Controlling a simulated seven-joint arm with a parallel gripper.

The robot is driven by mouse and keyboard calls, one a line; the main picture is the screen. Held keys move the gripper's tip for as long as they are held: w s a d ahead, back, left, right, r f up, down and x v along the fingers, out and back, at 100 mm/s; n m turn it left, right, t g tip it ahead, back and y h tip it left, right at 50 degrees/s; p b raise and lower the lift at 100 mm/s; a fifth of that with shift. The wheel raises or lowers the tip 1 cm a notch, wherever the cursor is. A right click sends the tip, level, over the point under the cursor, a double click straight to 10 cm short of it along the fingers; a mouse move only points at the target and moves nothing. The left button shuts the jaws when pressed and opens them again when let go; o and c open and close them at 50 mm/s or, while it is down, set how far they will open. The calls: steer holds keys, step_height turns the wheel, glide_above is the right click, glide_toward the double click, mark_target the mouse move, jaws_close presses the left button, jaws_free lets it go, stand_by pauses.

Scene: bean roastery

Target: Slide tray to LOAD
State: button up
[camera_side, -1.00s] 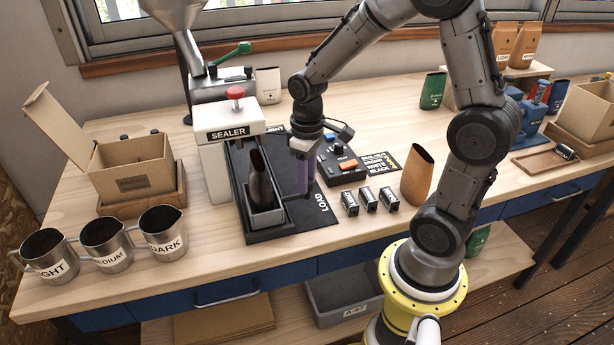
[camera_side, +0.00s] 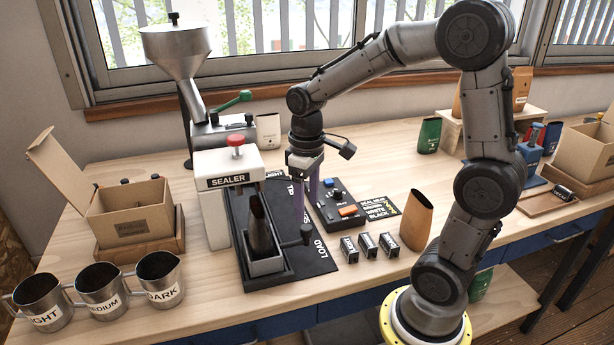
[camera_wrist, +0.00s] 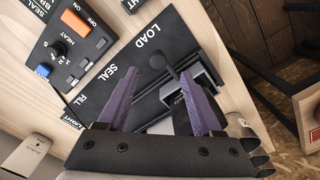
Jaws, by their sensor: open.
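The tray (camera_side: 266,267) is a dark, open-topped box at the front end of the black slide board (camera_side: 318,262), level with the LOAD label. A dark bag (camera_side: 260,228) stands upright in it, mouth up. A black round knob (camera_side: 306,231) sticks out from the tray's right side on an arm; it also shows in the wrist view (camera_wrist: 165,61). My gripper (camera_side: 308,206) is open and empty, its purple fingers pointing down just above the knob. In the wrist view, the fingers (camera_wrist: 163,66) lie on either side of the knob, and part of the tray is hidden.
The white sealer (camera_side: 228,185) stands behind and left of the tray. A control box (camera_side: 335,203) with an orange switch is close on the right. Several small black blocks (camera_side: 367,246) and a brown bag (camera_side: 416,220) stand farther right. Metal cups (camera_side: 103,288) stand left.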

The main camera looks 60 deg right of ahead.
step_height(320, 180, up, 7)
stand_by(0.3)
steer(key=s+a+r+n+t, duration=0.1)
steer(key=s+a+r+t, duration=0.25)
steer(key=s+a, duration=0.35)
steer(key=s+f+m+t, duration=0.1)
steer(key=s+f+t, duration=0.1)
steer(key=s, duration=0.3)
steer(key=shift+s+f, duration=0.3)
steer(key=shift+f, duration=0.4)
